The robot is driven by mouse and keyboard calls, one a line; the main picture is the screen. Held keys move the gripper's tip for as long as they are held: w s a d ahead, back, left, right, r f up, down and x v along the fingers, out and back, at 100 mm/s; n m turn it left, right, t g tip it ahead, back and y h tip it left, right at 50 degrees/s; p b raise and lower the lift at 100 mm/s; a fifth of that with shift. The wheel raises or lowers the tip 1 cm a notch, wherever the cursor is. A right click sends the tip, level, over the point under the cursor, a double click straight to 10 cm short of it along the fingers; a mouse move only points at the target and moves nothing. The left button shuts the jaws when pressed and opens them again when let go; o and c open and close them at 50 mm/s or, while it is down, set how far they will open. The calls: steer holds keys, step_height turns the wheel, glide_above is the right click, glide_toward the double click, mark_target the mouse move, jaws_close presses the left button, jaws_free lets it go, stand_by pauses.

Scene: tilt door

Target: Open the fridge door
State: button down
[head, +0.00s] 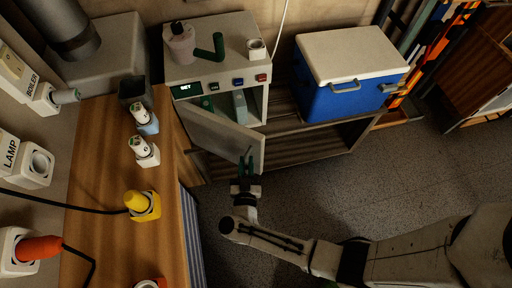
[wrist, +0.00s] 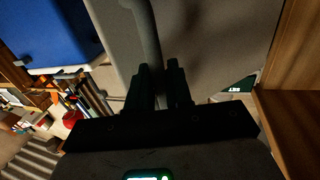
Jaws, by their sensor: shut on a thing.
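The fridge is a small pale cabinet (head: 250,28) with a SET display and small buttons along its front, in the head view. Its grey door (head: 215,132) stands partly open, with the free edge swung out toward me and the inside partly showing. My gripper (head: 246,168) is at the door's outer face near the free edge. In the wrist view the dark fingers (wrist: 160,85) are shut on the curved grey door handle (wrist: 146,35), which passes between them. The door panel (wrist: 205,45) fills the area behind the handle. The grip's lower contact is in shadow.
A blue cooler (head: 345,95) with a white lid stands right of the fridge on a low shelf. A wooden counter (head: 105,190) with plugs and cables runs along the left. A bottle (head: 180,42) and a cup stand on the fridge. The speckled floor (head: 400,165) is mostly open.

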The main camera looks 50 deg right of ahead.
steer(key=w+a+b, duration=0.2)
steer(key=a+b, duration=0.2)
steer(key=a, duration=0.4)
steer(key=w+a+b, duration=0.2)
steer(key=a+b, duration=0.2)
steer(key=a, duration=0.5)
steer(key=shift+a+b, duration=0.15)
steer(key=shift+b, duration=0.25)
steer(key=c, duration=1.2)
jaws_free()
steer(key=shift+c, duration=0.2)
steer(key=v, duration=0.7)
steer(key=shift+s, duration=0.15)
steer(key=shift+a, duration=0.1)
